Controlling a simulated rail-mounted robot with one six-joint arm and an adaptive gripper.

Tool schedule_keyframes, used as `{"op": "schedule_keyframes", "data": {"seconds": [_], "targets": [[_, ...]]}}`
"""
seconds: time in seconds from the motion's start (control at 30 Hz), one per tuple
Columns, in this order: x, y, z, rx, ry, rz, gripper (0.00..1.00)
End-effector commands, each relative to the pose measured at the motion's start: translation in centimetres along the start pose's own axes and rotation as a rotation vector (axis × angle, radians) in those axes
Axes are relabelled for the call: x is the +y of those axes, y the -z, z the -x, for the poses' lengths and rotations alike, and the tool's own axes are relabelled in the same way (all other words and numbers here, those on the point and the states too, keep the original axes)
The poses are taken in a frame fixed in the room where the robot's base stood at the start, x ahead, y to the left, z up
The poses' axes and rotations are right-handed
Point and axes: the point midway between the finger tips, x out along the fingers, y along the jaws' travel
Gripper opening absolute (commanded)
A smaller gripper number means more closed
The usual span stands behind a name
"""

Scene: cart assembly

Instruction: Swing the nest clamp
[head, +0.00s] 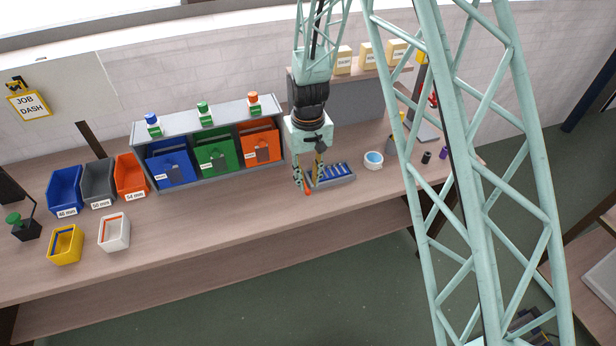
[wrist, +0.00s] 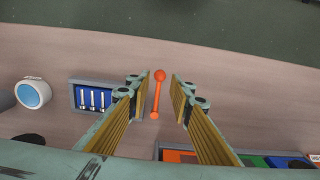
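An orange bar with a ball at its end, apparently the clamp handle (wrist: 157,95), shows between my fingers in the wrist view. In the head view only a small orange bit (head: 307,191) of it shows at my fingertips, near the bench's front side. My gripper (wrist: 157,82) is open, with one finger on each side of the bar and a gap to both. In the head view my gripper (head: 308,177) points down at the bench. A grey tray (wrist: 73,95) with a blue inside and pale bars lies beside the bar; it also shows in the head view (head: 345,180).
A white cup with blue inside (head: 374,160) stands right of the tray. Blue, green and orange bins stand in a grey shelf (head: 205,134) to the left, with bottles on top. Small dark and purple cylinders (head: 443,153) stand farther right.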

Motion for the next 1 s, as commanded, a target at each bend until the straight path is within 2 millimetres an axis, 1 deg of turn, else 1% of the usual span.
{"op": "schedule_keyframes", "data": {"seconds": [0.03,0.3,0.5,0.7,0.87,1.0], "targets": [[0.0,0.0,-0.7,-0.001,0.000,0.000,0.20],[0.0,0.0,-3.0,0.000,0.000,0.000,0.20],[0.0,0.0,-4.2,0.000,0.000,0.000,0.20],[0.0,0.0,-4.6,0.000,0.000,0.000,0.20],[0.0,0.0,-4.5,0.000,0.000,0.000,0.07],[0.0,0.0,-4.5,0.000,0.000,-0.001,0.07]]}}
